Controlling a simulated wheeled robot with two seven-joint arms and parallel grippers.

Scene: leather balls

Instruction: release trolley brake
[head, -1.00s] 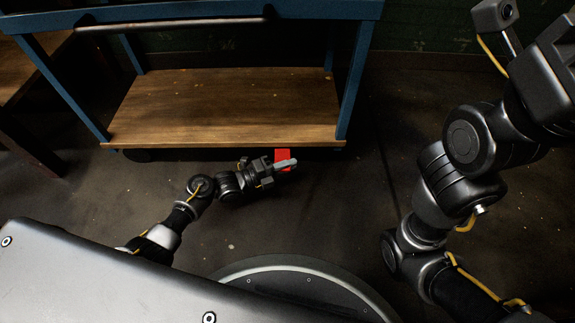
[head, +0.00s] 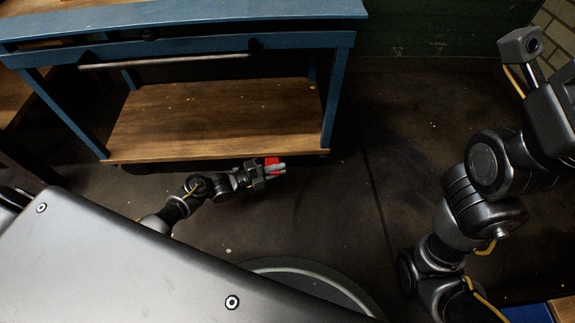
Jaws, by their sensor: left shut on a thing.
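The trolley has a blue frame (head: 331,103), a bar handle (head: 165,61) and a wooden lower shelf (head: 215,112). A red brake pedal (head: 272,161) shows at the front edge under the shelf, right of its middle. My left gripper (head: 279,169) is at the red pedal, low near the floor, and is shut on it. The fingers cover part of the pedal. My right arm stands at the right of the view, and its gripper cannot be made out clearly.
A wooden table (head: 18,98) stands at the left, close to the trolley. Dark floor (head: 385,150) is free to the right of the trolley. A green wall (head: 430,28) is behind, and a blue thing (head: 528,313) shows at the bottom right.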

